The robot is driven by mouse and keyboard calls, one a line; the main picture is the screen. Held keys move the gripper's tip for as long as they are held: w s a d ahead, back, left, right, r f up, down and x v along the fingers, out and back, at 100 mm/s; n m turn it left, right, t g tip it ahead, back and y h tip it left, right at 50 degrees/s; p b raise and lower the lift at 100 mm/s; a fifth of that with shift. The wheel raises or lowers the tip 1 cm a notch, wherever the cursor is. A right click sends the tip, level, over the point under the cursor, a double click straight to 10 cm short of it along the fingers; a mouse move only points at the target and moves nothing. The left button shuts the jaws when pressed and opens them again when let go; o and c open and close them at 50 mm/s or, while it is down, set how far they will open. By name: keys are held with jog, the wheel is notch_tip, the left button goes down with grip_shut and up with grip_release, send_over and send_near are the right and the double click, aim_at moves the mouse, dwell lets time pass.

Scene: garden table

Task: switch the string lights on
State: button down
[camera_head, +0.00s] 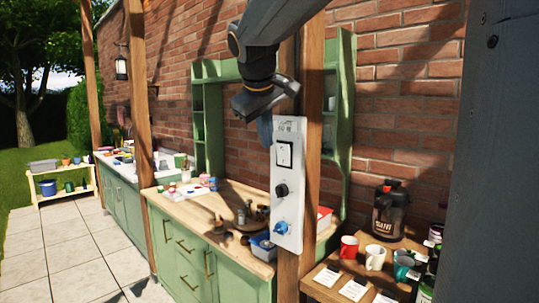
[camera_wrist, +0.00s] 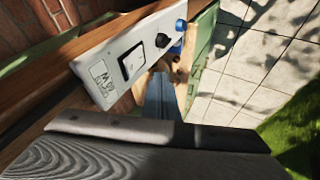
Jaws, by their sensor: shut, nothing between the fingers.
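A white control panel (camera_head: 287,215) is fixed upright on a wooden post. It carries a black-framed rocker switch (camera_head: 284,156) near the top, a black knob (camera_head: 282,190) in the middle and a blue knob (camera_head: 281,227) low down. My gripper (camera_head: 264,132) is shut and empty, at the upper left of the panel, near the switch. In the wrist view the fingers (camera_wrist: 160,96) show beside the panel's edge, close to the switch (camera_wrist: 131,60). I cannot tell whether they touch the panel. The string lights are not clearly visible.
A green cabinet (camera_head: 190,250) with a wooden top holding small items stands left of the post. A side table at right holds a red mug (camera_head: 349,247), a white mug (camera_head: 375,257) and a black dispenser (camera_head: 389,212). The paved floor (camera_head: 60,255) is clear at left.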

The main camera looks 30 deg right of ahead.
jog(key=v, duration=0.3)
jog(key=shift+s+a+b, duration=0.15)
jog(key=shift+a+b, duration=0.05)
jog(key=shift+b, duration=0.15)
jog(key=s+a+f+g+y, duration=0.15)
jog(key=a+f, duration=0.25)
jog(key=f, duration=0.8)
jog(key=s+a+f+g+y, duration=0.15)
jog(key=a+f, duration=0.25)
jog(key=f, duration=0.8)
jog(key=s+a+f+m, duration=0.1)
jog(key=s+a+f, duration=0.1)
jog(key=s+f, duration=0.4)
jog(key=s+a+f+m+g+y, duration=0.1)
jog(key=s+a+f, duration=0.2)
jog(key=s+f, duration=0.3)
notch_tip(320, 180, down, 5)
jog(key=shift+f+g+b, duration=0.2)
jog(key=shift+g+b, duration=0.1)
jog(key=shift+b, duration=0.1)
jog(key=shift+a, duration=0.15)
